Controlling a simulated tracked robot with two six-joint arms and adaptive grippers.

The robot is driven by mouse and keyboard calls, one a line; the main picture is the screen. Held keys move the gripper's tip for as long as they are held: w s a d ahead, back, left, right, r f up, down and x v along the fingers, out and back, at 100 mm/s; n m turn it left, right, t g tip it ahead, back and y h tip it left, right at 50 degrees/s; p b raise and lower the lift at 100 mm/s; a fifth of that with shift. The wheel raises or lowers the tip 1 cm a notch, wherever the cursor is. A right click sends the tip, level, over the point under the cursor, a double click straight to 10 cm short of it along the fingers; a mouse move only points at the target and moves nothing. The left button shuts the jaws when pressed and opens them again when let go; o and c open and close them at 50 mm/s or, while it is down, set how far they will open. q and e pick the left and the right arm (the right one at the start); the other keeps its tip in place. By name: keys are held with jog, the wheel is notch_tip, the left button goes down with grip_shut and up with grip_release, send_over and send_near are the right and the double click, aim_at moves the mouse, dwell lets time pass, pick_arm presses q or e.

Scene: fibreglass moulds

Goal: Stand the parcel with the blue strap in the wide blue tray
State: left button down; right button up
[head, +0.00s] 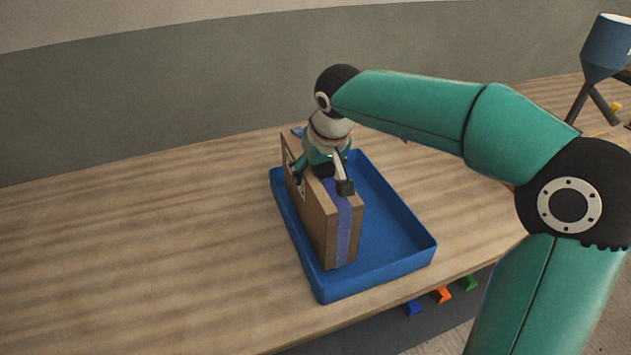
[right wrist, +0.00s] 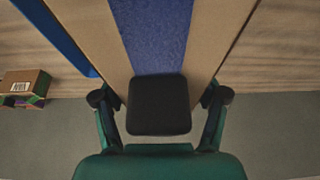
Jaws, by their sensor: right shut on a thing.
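The cardboard parcel with the blue strap (head: 343,232) stands upright on a narrow side within the outline of the wide blue tray (head: 407,268), along its left part. Whether its bottom rests on the tray floor I cannot tell. My right gripper (head: 322,179) is shut on the parcel's upper part, one finger on each broad side. In the right wrist view the blue strap of the parcel (right wrist: 155,35) runs between the fingers, and a blue tray edge (right wrist: 58,38) shows at the left. My left gripper is out of view.
The tray sits on a wooden table (head: 120,245) with bare surface to its left. A small labelled box (right wrist: 25,84) shows at the left of the right wrist view. A blue hopper (head: 606,50) stands at the far right. Blue, orange and green pieces (head: 441,295) show below the table's front edge.

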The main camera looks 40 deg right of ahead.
jog(key=shift+f, duration=1.2)
jog(key=o, duration=1.8)
jog(key=shift+f, duration=0.1)
jog(key=v, duration=1.1)
jog(key=shift+s+a+r, duration=0.1)
jog(key=shift+s+r, duration=0.2)
jog(key=shift+r, duration=0.25)
